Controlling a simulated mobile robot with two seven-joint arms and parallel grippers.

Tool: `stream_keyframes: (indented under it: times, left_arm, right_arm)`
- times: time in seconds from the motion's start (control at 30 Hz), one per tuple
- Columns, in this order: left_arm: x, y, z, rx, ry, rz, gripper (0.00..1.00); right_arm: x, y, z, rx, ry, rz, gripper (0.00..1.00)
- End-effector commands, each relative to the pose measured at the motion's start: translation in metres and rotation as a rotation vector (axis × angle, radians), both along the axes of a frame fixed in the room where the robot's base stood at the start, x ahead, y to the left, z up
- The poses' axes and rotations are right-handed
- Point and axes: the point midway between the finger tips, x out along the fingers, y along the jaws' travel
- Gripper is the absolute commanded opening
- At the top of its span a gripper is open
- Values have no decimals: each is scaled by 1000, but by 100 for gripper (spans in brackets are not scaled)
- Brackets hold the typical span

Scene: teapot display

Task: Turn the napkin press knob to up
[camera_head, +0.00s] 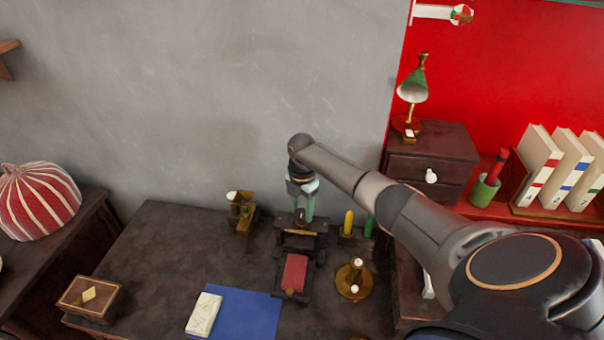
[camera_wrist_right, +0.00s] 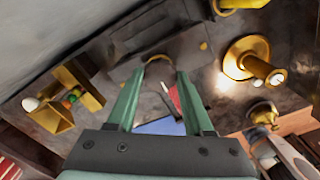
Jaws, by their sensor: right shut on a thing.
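The dark wooden napkin press (camera_head: 299,243) stands on the dark table, with a red pad (camera_head: 294,272) at its front. Its knob (camera_head: 301,219) is small, at the back top of the press, and partly hidden by my fingers. My right gripper (camera_head: 303,214) reaches down from above with its green fingers around the knob, shut on it. In the right wrist view the two green fingers (camera_wrist_right: 158,75) stand a little apart over the press. Which way the knob points is too small to tell. My left gripper is not in view.
The table's left middle is clear.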

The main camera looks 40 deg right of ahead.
Motion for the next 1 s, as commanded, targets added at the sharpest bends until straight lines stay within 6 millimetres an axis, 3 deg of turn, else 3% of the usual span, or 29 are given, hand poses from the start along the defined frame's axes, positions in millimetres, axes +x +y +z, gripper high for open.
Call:
stream_keyframes:
  times: [0.2, 0.23, 0.47, 0.77, 1.0]
  left_arm:
    - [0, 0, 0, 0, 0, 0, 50]
    - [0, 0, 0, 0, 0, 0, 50]
    - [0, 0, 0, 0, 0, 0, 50]
    - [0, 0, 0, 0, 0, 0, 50]
    - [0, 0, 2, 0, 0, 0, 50]
  right_arm:
    - [0, 1, 1, 1, -1, 4, 0]
    - [0, 1, 1, 1, -1, 4, 55]
    - [0, 1, 0, 0, 0, 2, 81]
    - [0, 0, 3, 0, -1, 1, 82]
    - [1, -1, 38, -1, -5, 2, 82]
